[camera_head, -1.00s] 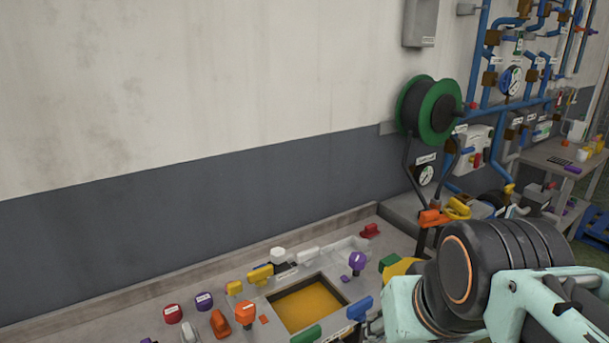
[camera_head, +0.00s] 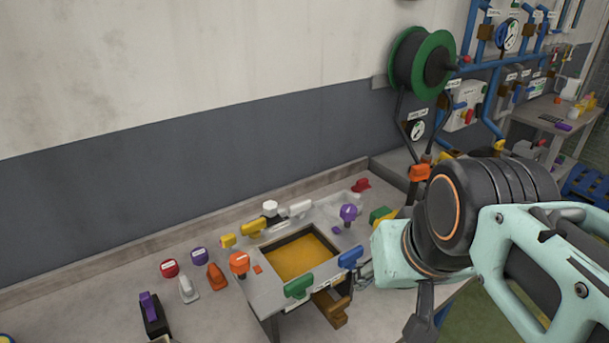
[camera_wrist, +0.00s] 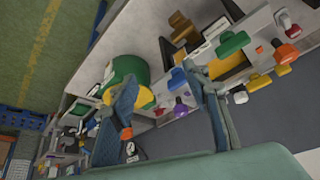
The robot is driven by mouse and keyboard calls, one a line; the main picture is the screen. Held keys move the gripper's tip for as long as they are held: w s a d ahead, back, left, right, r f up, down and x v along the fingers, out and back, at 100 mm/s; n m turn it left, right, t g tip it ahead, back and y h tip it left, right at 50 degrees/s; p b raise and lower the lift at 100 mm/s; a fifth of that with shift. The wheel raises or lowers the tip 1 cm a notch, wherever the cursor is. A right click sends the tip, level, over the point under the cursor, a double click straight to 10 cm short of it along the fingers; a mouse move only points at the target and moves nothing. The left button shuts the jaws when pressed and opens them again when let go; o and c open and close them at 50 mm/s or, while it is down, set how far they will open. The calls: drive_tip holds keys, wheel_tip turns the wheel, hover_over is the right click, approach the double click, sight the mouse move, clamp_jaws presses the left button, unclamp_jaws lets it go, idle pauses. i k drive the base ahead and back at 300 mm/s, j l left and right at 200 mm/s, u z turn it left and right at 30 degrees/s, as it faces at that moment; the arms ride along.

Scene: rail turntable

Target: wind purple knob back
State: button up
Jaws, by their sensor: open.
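The purple knob (camera_head: 348,212) stands upright on a short stem at the far right corner of the raised panel. It also shows in the wrist view (camera_wrist: 181,108), between the lines of my two fingers and beyond them. My gripper (camera_wrist: 160,80) is open and empty in the wrist view, its fingers spread apart. In the head view my wrist covers most of the gripper, to the right of the knob. I see no contact with the knob.
The panel (camera_head: 262,294) has a yellow recess (camera_head: 300,258). A blue handle (camera_head: 350,257), a green handle (camera_head: 298,286) and an orange knob (camera_head: 239,263) surround it. A green block (camera_head: 380,215) sits right of the knob. A red handle (camera_head: 361,185) lies behind.

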sight(348, 212)
drive_tip(key=i+l, duration=0.15)
drive_tip(key=l, duration=0.15)
drive_tip(key=i+l, duration=0.1)
drive_tip(key=l, duration=0.2)
drive_tip(key=i+l+u, duration=0.2)
drive_tip(key=l+u, duration=0.25)
drive_tip(key=l, duration=0.15)
drive_tip(key=k+j+u, duration=0.15)
drive_tip(key=u, duration=0.3)
drive_tip(key=k+j+u, duration=0.15)
drive_tip(key=u, duration=0.3)
drive_tip(key=i+l+u, duration=0.25)
drive_tip(key=l, duration=0.15)
drive_tip(key=k, duration=0.05)
